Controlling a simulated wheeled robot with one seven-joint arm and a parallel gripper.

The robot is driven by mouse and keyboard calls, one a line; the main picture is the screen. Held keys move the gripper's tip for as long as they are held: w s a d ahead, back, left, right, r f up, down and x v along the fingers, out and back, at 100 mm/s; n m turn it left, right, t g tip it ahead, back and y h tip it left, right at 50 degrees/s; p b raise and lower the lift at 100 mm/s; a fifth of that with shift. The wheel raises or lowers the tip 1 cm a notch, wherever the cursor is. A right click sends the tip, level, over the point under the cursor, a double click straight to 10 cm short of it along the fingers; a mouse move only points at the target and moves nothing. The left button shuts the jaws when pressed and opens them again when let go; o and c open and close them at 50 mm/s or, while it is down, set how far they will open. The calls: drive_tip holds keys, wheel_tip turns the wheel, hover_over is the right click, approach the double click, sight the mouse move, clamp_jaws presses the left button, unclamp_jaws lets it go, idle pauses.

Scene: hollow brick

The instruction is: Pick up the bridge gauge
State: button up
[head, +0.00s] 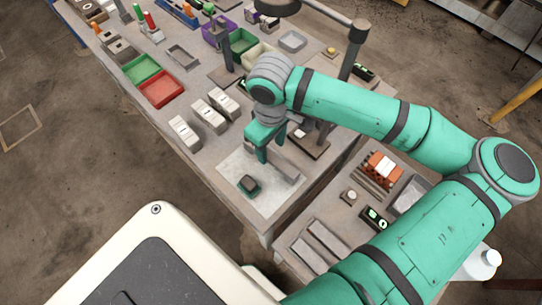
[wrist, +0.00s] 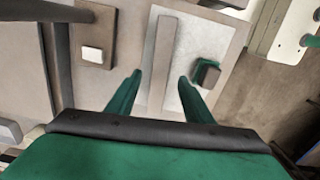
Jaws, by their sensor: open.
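A long, flat grey bar (wrist: 165,55), which I take for the bridge gauge, lies on a pale square plate (wrist: 222,35) on the bench. My gripper (wrist: 160,77) is open, and its two green fingers are on either side of the bar in the wrist view, with nothing held. Height above the bar is hard to tell. In the head view the bar (head: 287,168) is partly hidden by my gripper (head: 271,152). A small dark block with green (head: 248,185) sits on the same plate, right of the fingers in the wrist view (wrist: 208,74).
Several white blocks (head: 208,116) stand in a row left of the plate. A red tray (head: 161,88) and a green tray (head: 142,69) are farther back. A dark post (head: 353,50) rises behind my arm. A lower side table (head: 330,215) holds several parts.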

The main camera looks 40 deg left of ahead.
sight(271, 156)
drive_tip(key=shift+w+f, duration=0.1)
drive_tip(key=shift+f, duration=0.4)
wheel_tip(271, 156, down, 5)
drive_tip(key=shift+a+r, duration=0.1)
drive_tip(key=shift+s, duration=0.2)
clamp_jaws()
